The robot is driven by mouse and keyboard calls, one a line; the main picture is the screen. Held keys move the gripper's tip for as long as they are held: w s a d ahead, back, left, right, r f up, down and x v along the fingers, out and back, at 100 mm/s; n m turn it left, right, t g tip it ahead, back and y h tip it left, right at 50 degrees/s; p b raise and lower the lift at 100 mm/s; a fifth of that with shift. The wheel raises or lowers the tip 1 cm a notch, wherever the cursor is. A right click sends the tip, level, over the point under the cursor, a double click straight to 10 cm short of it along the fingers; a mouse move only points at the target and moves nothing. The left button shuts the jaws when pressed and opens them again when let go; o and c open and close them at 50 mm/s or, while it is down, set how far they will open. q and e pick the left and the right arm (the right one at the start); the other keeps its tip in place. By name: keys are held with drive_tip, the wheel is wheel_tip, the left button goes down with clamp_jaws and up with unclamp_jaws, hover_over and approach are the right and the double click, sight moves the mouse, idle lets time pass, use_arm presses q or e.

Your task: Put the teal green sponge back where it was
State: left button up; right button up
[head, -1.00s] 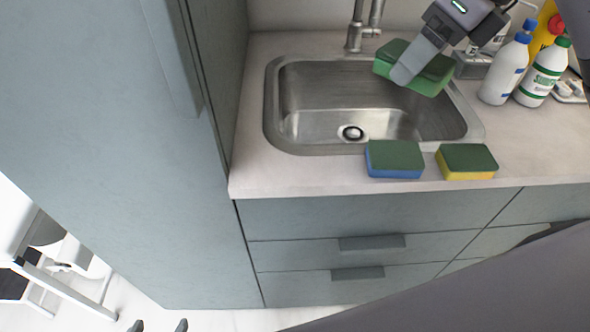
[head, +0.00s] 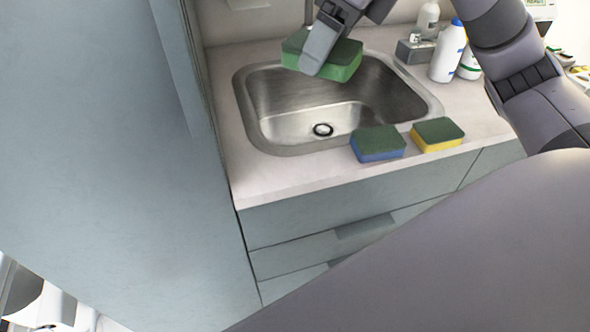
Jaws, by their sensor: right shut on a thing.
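The teal green sponge (head: 345,62) is held in my right gripper (head: 317,62), which is shut on it. The sponge is tilted a little and shows above the back edge of the sink (head: 290,108), left of its middle. Its height above the sink cannot be told exactly. One gripper finger lies across its front face and hides part of it. My left gripper is not in view.
A blue sponge (head: 378,144) and a yellow sponge (head: 437,135), both dark green on top, lie on the counter (head: 290,178) along the sink's front edge. A grey box (head: 414,52) and several bottles (head: 447,52) stand right of the sink. A tall cabinet (head: 90,140) closes off the left.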

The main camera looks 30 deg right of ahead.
drive_tip(key=shift+a+r, duration=0.1)
drive_tip(key=shift+a, duration=0.35)
drive_tip(key=shift+f, duration=0.2)
drive_tip(key=b, duration=0.1)
approach(305, 168)
drive_tip(key=x, duration=0.5)
drive_tip(key=shift+w, duration=0.25)
use_arm(q)
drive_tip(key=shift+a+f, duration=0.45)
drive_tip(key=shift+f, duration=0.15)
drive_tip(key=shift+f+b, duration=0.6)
drive_tip(key=shift+b, duration=0.1)
use_arm(e)
drive_tip(key=shift+f, duration=0.5)
drive_tip(key=o, duration=1)
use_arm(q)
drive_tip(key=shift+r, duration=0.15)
use_arm(e)
drive_tip(key=shift+r, duration=0.15)
